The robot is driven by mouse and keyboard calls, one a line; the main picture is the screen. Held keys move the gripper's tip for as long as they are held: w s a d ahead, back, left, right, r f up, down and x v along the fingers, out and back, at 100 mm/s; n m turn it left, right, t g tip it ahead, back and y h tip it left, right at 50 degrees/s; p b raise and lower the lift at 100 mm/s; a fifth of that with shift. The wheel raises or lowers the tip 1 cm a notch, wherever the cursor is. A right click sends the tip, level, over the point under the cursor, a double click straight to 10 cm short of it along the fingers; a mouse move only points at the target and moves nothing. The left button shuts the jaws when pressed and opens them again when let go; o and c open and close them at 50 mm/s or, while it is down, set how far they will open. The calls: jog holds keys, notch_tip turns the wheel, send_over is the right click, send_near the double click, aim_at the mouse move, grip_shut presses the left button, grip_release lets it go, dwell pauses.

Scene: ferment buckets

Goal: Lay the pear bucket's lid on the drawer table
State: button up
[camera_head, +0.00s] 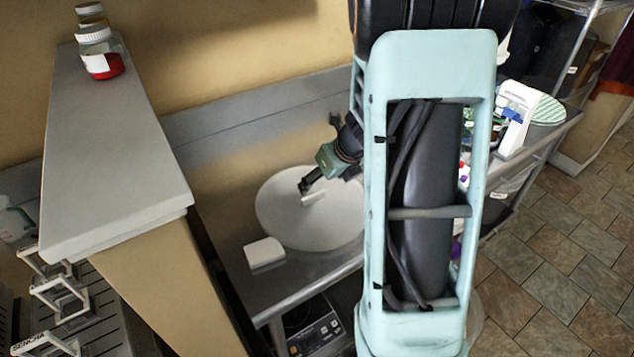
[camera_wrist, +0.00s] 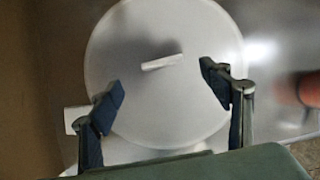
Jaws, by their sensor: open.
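A large round white lid (camera_head: 285,222) with a short bar handle (camera_head: 313,197) lies flat on the grey metal table (camera_head: 300,264); no bucket shows under it. In the wrist view the lid (camera_wrist: 160,115) fills the middle, with its handle (camera_wrist: 162,62) a little above centre. My gripper (camera_head: 306,187) is close to the handle in the head view. In the wrist view my gripper (camera_wrist: 163,80) is open, its fingers spread over the lid, with nothing between them but the handle beyond. Contact with the handle cannot be told.
A white block (camera_head: 265,253) sits on the table left of the lid. A grey-topped wall (camera_head: 115,150) with jars (camera_head: 100,55) stands at left. A device with a display (camera_head: 317,335) is below the table's front edge. A blurred orange thing (camera_wrist: 309,90) shows at the wrist view's right.

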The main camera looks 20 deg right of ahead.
jog(key=shift+p+v, duration=0.45)
jog(key=shift+v, duration=1.65)
